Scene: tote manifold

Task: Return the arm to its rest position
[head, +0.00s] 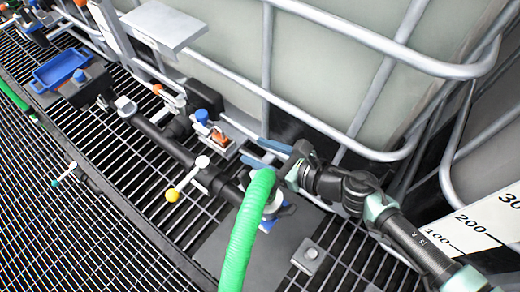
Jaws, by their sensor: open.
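My arm reaches in from the lower right of the head view. My gripper (252,150) is at its end near the middle, with its two blue-grey fingers pointing left and spread apart. Nothing shows between the fingers. They are close to the front of the caged tote (320,75), just right of a fitting with an orange part (219,140) and a blue cap (202,115). I cannot tell whether the fingers touch anything. A green hose (244,235) rises in front of the wrist and ends at a coupling (272,205) beside it.
A black manifold pipe (160,138) runs along the grating, with a yellow-knobbed lever (173,195) and a white-knobbed one. A blue tray (61,70) is at the upper left. Grey cage bars (375,85) are close behind my arm. A white scale board (485,232) is at the right. Open grating (60,220) fills the lower left.

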